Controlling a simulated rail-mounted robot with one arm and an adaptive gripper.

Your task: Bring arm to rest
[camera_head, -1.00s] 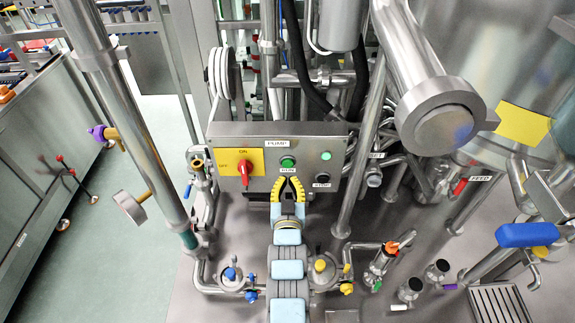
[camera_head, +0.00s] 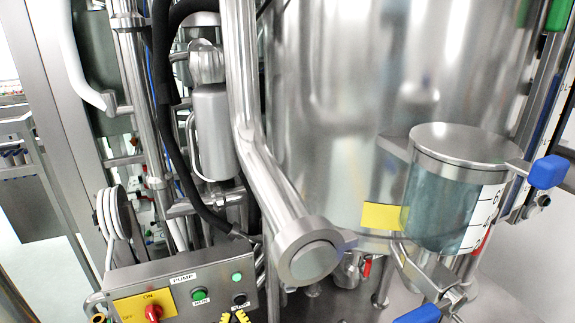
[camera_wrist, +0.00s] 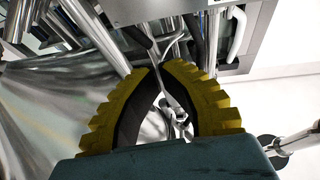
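My gripper shows in the wrist view (camera_wrist: 160,64), with two yellow toothed fingers that have dark inner sides. The fingertips come close to each other, but a gap with background showing through it lies between the fingers. Nothing is held in the gap. In the head view only the yellow fingertips (camera_head: 235,317) show at the bottom edge, just below the pump control box. The rest of my arm is hidden below that frame.
The pump control box (camera_head: 180,285) has a red switch (camera_head: 153,312) and green buttons. A thick steel pipe (camera_head: 265,165) comes down beside the large steel tank (camera_head: 350,90). A clear cylinder (camera_head: 435,205) with a blue handle (camera_head: 547,172) stands at the right.

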